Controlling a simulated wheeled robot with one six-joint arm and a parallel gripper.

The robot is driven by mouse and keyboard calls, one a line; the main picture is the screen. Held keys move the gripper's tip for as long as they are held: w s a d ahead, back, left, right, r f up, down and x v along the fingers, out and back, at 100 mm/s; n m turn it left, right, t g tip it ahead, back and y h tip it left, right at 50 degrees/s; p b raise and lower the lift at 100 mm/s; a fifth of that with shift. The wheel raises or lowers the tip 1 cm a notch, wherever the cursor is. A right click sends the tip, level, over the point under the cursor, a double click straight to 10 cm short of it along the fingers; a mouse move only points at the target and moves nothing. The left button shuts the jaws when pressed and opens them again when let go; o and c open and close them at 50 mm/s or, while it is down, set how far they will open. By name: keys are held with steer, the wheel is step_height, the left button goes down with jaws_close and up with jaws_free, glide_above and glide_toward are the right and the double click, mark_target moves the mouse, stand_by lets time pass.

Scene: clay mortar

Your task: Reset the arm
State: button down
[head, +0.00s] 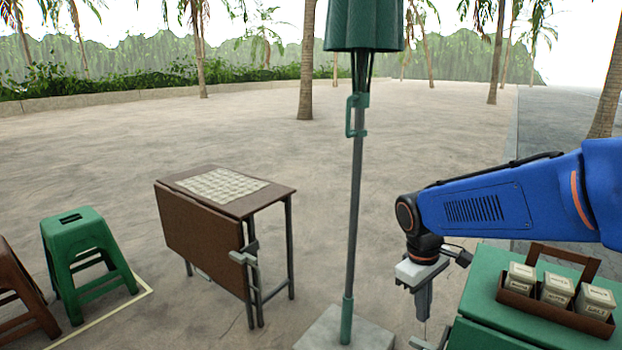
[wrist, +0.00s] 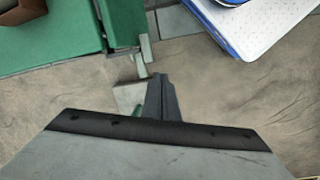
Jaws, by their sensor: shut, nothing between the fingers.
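My gripper (head: 423,312) hangs from my blue arm at the right of the head view, pointing down. It is beside the left edge of the green table (head: 477,300), over the paved ground. In the wrist view my gripper (wrist: 160,78) shows its dark fingers together, with nothing between them. The arm is bent, its forearm coming in from the right edge of the head view.
A wooden caddy (head: 555,308) holds labelled containers. A folding table (head: 205,235) and green stool (head: 85,255) stand left.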

steer(key=s+d+r+m+t+y, duration=0.1)
steer(key=s+r+m+t, duration=0.1)
steer(key=s, duration=0.6)
steer(key=s+d+r+m+t, duration=0.2)
steer(key=s+m+t, duration=0.1)
steer(key=s, duration=0.5)
steer(key=shift+s+m+y, duration=0.25)
steer(key=shift+m+y, duration=0.15)
steer(key=shift+m, duration=0.5)
steer(key=shift+d+r, duration=0.1)
